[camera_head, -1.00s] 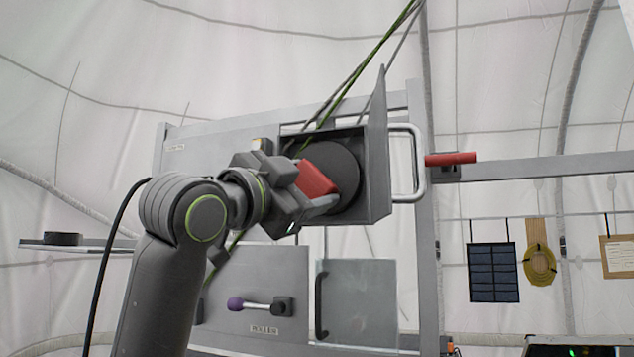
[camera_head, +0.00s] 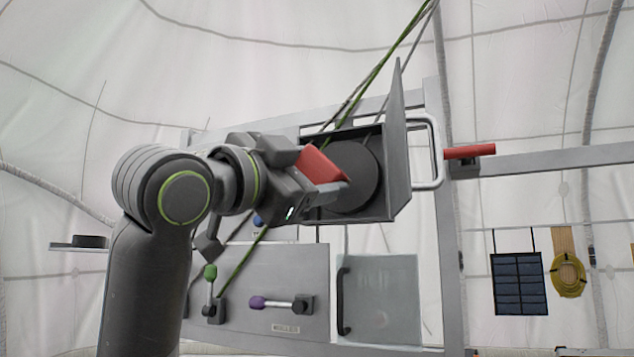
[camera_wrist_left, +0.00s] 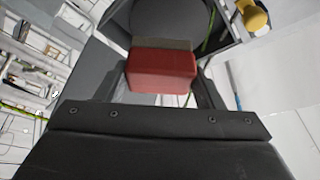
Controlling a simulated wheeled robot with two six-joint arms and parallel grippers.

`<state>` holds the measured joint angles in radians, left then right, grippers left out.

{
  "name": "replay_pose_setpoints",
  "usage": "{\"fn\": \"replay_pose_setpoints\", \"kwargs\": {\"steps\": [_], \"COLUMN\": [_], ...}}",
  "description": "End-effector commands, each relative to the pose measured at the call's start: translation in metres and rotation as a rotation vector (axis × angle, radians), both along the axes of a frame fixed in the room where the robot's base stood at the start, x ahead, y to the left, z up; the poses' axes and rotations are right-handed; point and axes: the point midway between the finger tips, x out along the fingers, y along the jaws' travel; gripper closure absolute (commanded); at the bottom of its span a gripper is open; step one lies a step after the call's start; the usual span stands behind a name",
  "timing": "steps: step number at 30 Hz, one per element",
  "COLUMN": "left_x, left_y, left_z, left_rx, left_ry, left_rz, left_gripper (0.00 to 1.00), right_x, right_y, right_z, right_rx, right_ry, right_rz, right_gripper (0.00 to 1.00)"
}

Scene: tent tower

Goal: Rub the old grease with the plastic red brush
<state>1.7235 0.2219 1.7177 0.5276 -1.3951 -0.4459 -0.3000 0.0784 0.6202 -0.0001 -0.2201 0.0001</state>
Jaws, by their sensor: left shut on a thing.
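The plastic red brush (camera_head: 320,165) is a red block held in my left gripper (camera_head: 322,190), in front of an open grey box (camera_head: 392,205). In the left wrist view the red brush (camera_wrist_left: 162,72) sits between the fingers, with a grey-brown strip along its far edge. My left gripper is shut on it. A dark round drum (camera_head: 362,178) is inside the box, just behind the brush; whether they touch I cannot tell. No grease can be told apart on the dark drum surface. My right gripper is not in view.
The box's raised lid (camera_head: 397,140) and a metal handle (camera_head: 435,150) stand to the right of the drum. A red lever (camera_head: 470,151) sticks out further right. Green and grey ropes (camera_head: 385,65) run above the box. Purple-knobbed (camera_head: 258,302) and green-knobbed (camera_head: 210,272) levers are below.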

Motion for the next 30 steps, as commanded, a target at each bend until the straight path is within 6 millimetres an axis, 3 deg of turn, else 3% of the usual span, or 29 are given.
{"fn": "replay_pose_setpoints", "kwargs": {"steps": [11, 21, 30], "left_x": [-0.003, -0.028, -0.028], "left_y": [0.001, 0.011, 0.011], "left_z": [0.000, 0.000, 0.000], "left_rx": [-0.001, -0.001, -0.001], "left_ry": [-0.001, -0.003, 0.001], "left_rz": [0.000, 0.000, 0.000], "left_gripper": [0.57, 0.57, 0.57], "right_x": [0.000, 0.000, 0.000], "right_y": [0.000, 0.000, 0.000], "right_z": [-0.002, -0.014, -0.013], "right_rx": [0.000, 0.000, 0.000], "right_ry": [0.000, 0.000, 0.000], "right_rz": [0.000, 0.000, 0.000], "right_gripper": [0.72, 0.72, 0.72]}}
